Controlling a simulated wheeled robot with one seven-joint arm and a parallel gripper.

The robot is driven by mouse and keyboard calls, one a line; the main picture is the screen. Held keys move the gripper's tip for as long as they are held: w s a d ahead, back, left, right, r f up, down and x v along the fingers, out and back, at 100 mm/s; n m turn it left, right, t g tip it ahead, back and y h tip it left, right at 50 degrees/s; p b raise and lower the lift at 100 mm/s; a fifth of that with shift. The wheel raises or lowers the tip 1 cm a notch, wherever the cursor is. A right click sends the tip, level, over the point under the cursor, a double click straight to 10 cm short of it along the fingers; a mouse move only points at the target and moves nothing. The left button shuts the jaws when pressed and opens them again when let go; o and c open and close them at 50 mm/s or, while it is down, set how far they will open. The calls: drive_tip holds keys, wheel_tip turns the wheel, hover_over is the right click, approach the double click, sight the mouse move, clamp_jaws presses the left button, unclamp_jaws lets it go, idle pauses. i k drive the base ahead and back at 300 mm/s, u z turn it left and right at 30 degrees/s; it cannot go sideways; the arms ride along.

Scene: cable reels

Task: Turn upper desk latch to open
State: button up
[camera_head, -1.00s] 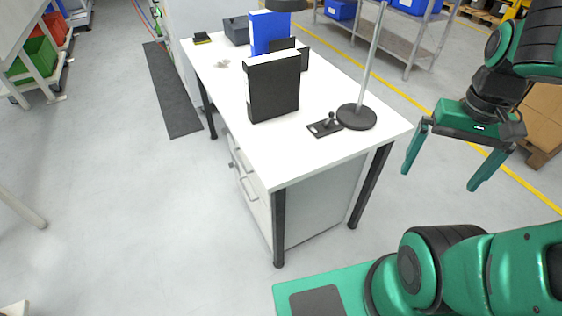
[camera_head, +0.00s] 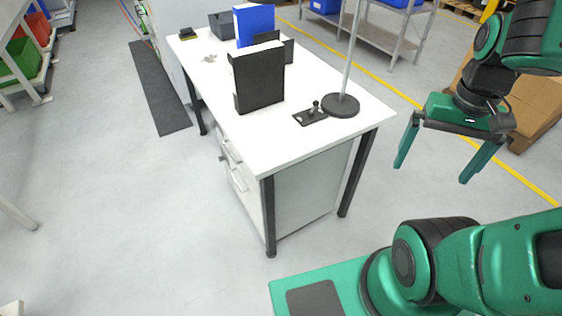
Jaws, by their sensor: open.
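The white desk (camera_head: 300,137) stands in the middle of the view, with a drawer cabinet under its top. Two handles show on the drawer fronts at its left side: an upper one (camera_head: 229,152) and a lower one (camera_head: 239,180). A small dark latch-like part (camera_head: 223,158) sits beside the upper handle; its position is too small to tell. My gripper (camera_head: 430,173) is open and empty, fingers pointing down, in the air to the right of the desk and well apart from the drawers.
On the desk are a black binder (camera_head: 258,82), a blue binder (camera_head: 254,22), a small joystick-like device (camera_head: 311,115) and a lamp base (camera_head: 340,106). A dark mat (camera_head: 160,90) lies left of the desk. Boxes (camera_head: 535,105) stand at the right.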

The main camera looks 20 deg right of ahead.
sight(213, 124)
drive_tip(key=k, duration=0.95)
drive_tip(key=u, duration=0.55)
drive_tip(key=k, duration=1)
drive_tip(key=u, duration=1.05)
drive_tip(key=i, duration=1.55)
drive_tip(key=z, duration=0.5)
drive_tip(key=i, duration=1.05)
drive_tip(key=z, duration=1)
drive_tip(key=i, duration=0.55)
drive_tip(key=z, duration=0.3)
